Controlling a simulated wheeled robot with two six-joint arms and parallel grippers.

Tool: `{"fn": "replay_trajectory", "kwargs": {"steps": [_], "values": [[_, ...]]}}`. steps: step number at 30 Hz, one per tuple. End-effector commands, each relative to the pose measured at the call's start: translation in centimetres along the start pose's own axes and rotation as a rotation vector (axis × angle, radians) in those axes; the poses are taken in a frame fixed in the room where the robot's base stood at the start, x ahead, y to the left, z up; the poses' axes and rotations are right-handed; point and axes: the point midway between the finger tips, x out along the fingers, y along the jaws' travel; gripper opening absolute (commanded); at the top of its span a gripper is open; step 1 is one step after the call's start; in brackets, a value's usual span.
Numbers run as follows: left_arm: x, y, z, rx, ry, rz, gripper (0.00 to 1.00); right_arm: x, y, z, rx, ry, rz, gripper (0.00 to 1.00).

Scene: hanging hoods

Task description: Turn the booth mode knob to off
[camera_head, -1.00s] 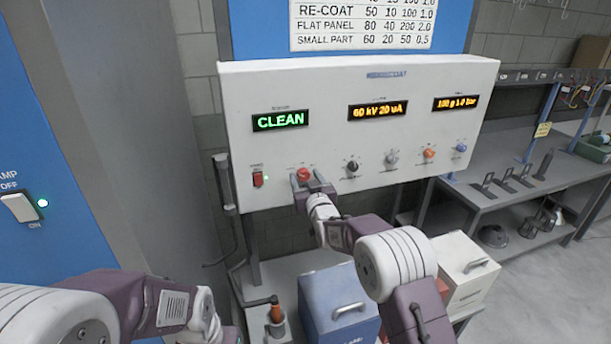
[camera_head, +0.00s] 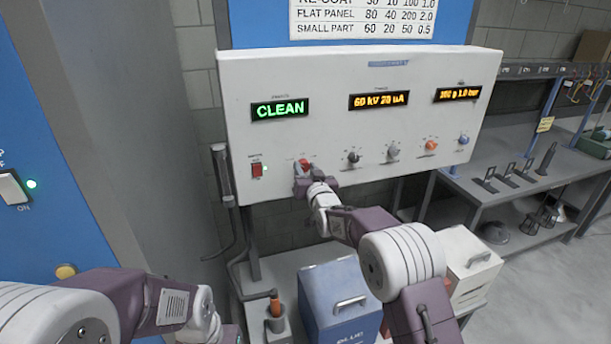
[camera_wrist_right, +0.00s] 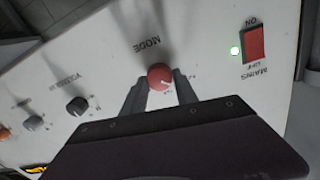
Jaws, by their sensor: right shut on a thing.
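The red mode knob (camera_head: 304,163) is on the lower left of the white control panel (camera_head: 330,125), right of the red mains switch. In the right wrist view the knob (camera_wrist_right: 160,77) sits under the word MODE, which appears upside down, with a pale pointer mark at its lower right. My right gripper (camera_head: 303,170) is at the panel, its two dark fingers (camera_wrist_right: 161,92) on either side of the knob, shut on it. The green display (camera_head: 280,109) reads CLEAN. My left arm shows at lower left; its gripper fingers are not visible.
The lit mains switch (camera_head: 257,169) is close left of the knob. Black (camera_head: 353,157), grey (camera_head: 393,154), orange (camera_head: 431,145) and blue (camera_head: 463,139) knobs run to the right. A blue bin (camera_head: 340,300) and a white bin (camera_head: 468,262) stand below.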

Motion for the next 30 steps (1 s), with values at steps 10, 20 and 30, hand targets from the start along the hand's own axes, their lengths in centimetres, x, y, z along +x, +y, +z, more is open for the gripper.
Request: {"fn": "replay_trajectory", "kwargs": {"steps": [10, 20, 30], "values": [[4.0, -0.1, 0.4, 0.000, 0.000, 0.000, 0.53, 0.0, 0.3, 0.3, 0.324, -0.015, -0.001, 0.00], [5.9, -0.1, 0.6, 0.000, 0.000, 0.000, 0.53, 0.0, 0.4, 0.1, 0.597, -0.033, -0.002, 0.00], [6.6, -0.1, 0.7, 0.000, 0.000, 0.000, 0.53, 0.0, 0.4, -0.1, 0.768, -0.043, -0.004, 0.00]]}}
